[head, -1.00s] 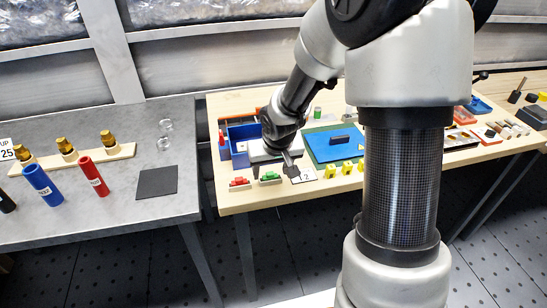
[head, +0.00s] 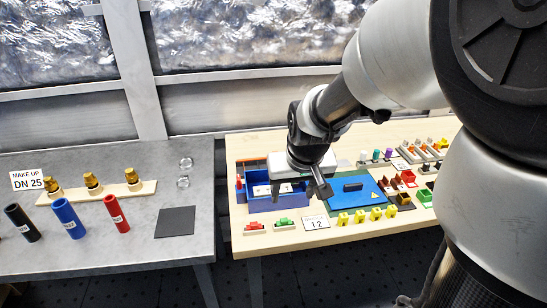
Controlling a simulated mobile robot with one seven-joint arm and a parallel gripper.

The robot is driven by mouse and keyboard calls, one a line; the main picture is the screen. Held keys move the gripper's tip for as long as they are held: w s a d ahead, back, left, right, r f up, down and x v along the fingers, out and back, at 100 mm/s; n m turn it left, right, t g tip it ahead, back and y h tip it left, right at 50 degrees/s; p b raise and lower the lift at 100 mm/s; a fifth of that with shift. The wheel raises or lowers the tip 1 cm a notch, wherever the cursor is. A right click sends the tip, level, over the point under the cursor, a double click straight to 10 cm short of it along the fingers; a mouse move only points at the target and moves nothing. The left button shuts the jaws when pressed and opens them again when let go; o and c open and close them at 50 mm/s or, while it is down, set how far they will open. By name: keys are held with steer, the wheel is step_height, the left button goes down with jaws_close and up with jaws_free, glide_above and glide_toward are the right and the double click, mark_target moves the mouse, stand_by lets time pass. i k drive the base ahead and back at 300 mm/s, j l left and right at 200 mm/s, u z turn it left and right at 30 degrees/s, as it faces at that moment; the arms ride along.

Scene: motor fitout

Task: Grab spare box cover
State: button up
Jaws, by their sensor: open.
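A flat blue plate (head: 352,194) with a dark bar handle (head: 353,187) lies on the wooden table; it looks like the spare box cover. My gripper (head: 288,188) is open and empty, left of this plate and above an open blue box (head: 268,206). Light pieces show inside the box below the fingers. The gripper's white body and my wrist hide the back of the box. The fingers appear apart from the plate; their height above the box is hard to tell.
Small coloured parts fill the table's right side. The grey table (head: 110,245) at left holds coloured tubes and brass fittings. A gap separates the tables.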

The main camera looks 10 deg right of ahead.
mark_target(358, 190)
steer(key=i+l, duration=0.1)
steer(key=l, duration=0.35)
steer(key=i+l, duration=0.15)
steer(key=l, duration=0.3)
steer(key=i+l, duration=0.1)
steer(key=l, duration=0.3)
